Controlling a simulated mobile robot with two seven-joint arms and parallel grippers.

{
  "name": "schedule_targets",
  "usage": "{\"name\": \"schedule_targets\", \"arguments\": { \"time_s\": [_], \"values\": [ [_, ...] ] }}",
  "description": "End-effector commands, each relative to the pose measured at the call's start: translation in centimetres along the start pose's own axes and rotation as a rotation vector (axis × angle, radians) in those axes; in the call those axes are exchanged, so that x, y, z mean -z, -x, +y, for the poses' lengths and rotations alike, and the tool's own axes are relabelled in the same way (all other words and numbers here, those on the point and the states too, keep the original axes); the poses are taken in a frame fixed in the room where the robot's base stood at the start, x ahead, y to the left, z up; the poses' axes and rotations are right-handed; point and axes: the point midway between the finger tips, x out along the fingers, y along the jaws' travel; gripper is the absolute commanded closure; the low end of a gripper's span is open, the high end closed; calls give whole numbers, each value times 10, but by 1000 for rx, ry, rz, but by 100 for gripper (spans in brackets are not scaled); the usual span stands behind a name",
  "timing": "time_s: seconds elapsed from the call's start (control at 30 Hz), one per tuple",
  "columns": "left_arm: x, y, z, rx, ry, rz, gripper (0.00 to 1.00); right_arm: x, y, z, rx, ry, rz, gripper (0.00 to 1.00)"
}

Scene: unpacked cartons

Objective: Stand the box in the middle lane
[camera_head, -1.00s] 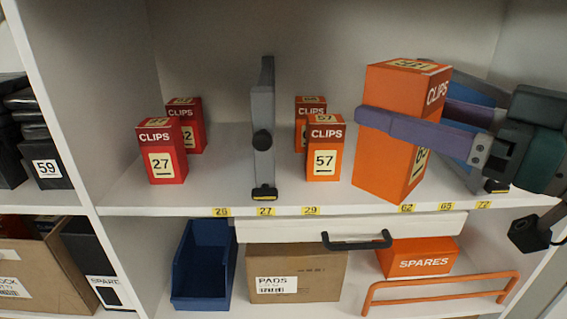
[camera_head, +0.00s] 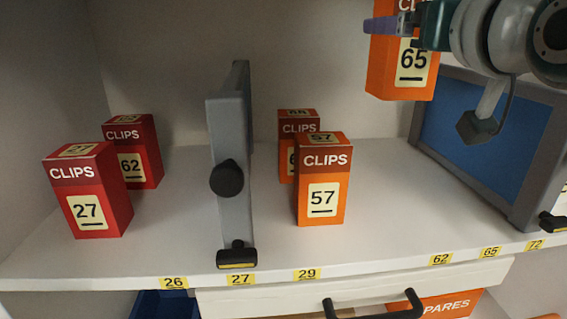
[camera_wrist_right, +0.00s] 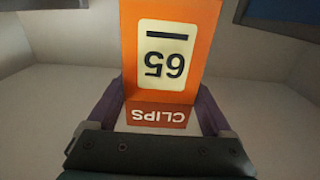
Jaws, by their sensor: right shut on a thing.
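An orange CLIPS box marked 65 (camera_head: 402,72) hangs upright at the upper right of the head view, above the shelf. My right gripper (camera_head: 392,24) is shut on its upper part; its top is cut off by the frame. In the right wrist view the same box (camera_wrist_right: 168,50) appears upside down between the purple fingers of my right gripper (camera_wrist_right: 165,112). The middle lane (camera_head: 375,185) lies between a grey divider (camera_head: 230,150) and a blue panel in a grey frame (camera_head: 487,135). My left gripper is not in view.
In the middle lane, orange box 57 (camera_head: 323,185) stands near the left divider, with another orange box (camera_head: 297,125) behind it. Two red boxes, 27 (camera_head: 87,200) and 62 (camera_head: 133,155), stand in the left lane. Bare shelf lies right of box 57.

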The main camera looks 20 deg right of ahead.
Motion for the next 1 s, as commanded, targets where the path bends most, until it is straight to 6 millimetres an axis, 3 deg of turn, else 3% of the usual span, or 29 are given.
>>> {"name": "schedule_targets", "arguments": {
  "time_s": [0.03,0.1,0.4,0.67,0.9,1.0],
  "values": [
    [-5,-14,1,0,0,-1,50,-24,0,0,0,0,-5,85],
    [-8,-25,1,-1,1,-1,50,-46,0,0,0,0,-5,85],
    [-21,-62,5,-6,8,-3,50,-123,0,0,2,1,-2,85],
    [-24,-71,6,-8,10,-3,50,-143,0,0,2,1,0,85],
    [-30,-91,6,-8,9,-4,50,-179,0,0,2,1,0,85],
    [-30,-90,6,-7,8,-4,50,-180,0,0,2,1,1,85]
  ]
}}
